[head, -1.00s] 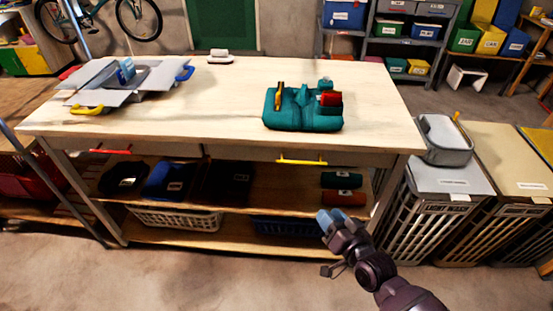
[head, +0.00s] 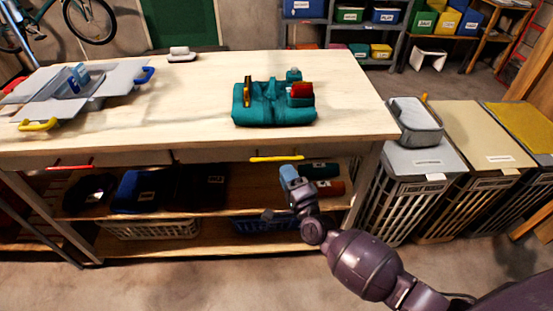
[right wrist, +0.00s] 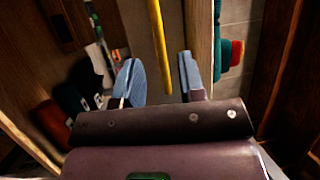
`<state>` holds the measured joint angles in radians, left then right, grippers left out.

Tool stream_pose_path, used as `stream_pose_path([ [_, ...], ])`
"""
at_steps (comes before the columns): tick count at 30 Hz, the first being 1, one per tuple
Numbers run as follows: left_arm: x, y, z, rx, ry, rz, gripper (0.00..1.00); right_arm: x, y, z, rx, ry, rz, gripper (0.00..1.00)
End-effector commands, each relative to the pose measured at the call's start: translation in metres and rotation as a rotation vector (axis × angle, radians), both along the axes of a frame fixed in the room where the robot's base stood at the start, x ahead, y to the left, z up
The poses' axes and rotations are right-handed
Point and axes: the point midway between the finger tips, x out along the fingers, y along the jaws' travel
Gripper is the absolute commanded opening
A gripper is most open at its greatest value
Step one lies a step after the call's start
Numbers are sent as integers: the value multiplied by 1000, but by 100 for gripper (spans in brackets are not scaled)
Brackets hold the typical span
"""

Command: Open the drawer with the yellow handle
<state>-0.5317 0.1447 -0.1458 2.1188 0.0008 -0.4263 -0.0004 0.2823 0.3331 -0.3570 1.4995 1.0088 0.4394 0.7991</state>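The yellow handle (head: 276,158) is a bar on the front of a drawer (head: 225,156) under the right part of the wooden table's top. The drawer looks shut. My right gripper (head: 290,172) is just below and a little right of the handle in the head view. In the right wrist view, the yellow handle (right wrist: 161,45) runs down between the two blue fingertips, which stand apart (right wrist: 160,78). The handle's near end lies close to the fingers, and no contact shows. My left gripper is in neither view.
A red handle (head: 68,168) is on the table front at left. The tabletop (head: 190,100) carries a teal bag (head: 270,112) and a grey folded item with yellow and blue handles. A shelf below holds bins and rolls. Hampers (head: 412,160) stand right of the table.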

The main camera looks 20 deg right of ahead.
Motion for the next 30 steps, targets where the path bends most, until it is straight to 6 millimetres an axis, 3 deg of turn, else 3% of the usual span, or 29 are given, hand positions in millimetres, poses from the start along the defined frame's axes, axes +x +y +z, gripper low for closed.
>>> stream_pose_path([
  [6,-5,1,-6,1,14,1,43,36,5,6,-1,0,1,37],
  [12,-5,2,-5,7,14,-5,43,55,7,9,-1,1,1,37],
  [24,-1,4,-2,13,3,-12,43,60,7,11,-2,1,1,37],
  [30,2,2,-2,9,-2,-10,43,60,7,11,-2,1,1,8],
])
